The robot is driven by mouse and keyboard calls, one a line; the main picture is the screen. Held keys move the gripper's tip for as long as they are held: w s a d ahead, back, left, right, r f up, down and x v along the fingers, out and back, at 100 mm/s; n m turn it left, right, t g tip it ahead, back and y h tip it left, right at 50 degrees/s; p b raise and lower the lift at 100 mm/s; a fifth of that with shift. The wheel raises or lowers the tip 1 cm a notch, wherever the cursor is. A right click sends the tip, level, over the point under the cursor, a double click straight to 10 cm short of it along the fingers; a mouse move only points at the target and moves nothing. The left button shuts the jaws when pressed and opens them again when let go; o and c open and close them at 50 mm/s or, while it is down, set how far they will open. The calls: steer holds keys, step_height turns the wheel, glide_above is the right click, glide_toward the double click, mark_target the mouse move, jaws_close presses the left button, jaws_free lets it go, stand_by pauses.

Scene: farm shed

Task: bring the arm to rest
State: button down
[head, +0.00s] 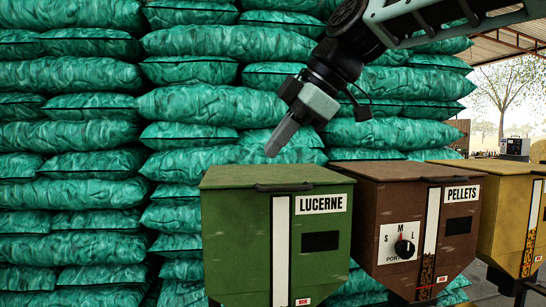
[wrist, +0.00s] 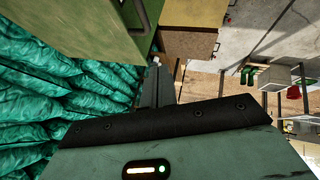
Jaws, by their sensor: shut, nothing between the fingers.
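My gripper (head: 272,151) hangs from my arm above the back left of the green LUCERNE bin (head: 240,235). It points down and to the left, its fingers are together, and nothing is held. In the wrist view the fingers (wrist: 157,82) show as a narrow grey shape beyond the housing. The fingertips look close to the bin's lid, but I cannot tell the exact gap. The bin's lid (head: 262,178) is down.
To the right stand the brown PELLETS bin (head: 395,215), with an S-M-L portion dial (head: 404,247), and a yellow bin (head: 500,225). Stacked green sacks (head: 70,170) form a wall behind. Green boots (wrist: 247,76) stand at right in the wrist view.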

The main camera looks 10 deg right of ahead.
steer(key=v, duration=0.7)
steer(key=s+a+f+m+g+h, duration=0.1)
steer(key=s+a+f+m, duration=0.2)
steer(key=f, duration=0.8)
steer(key=s+a+f+m+g+h, duration=0.1)
steer(key=s+f+m+h, duration=0.3)
steer(key=f, duration=0.7)
steer(key=s+d+f+m+g, duration=0.1)
steer(key=s+d+f+m, duration=0.1)
steer(key=s+f, duration=0.5)
steer(key=s+d+f+m+h, duration=0.1)
steer(key=s+d+f+m, duration=0.1)
steer(key=s+f, duration=0.6)
step_height(320, 180, down, 2)
steer(key=shift+d+f+m+g, duration=0.1)
steer(key=shift+d+m+g, duration=0.25)
steer(key=shift+d, duration=0.5)
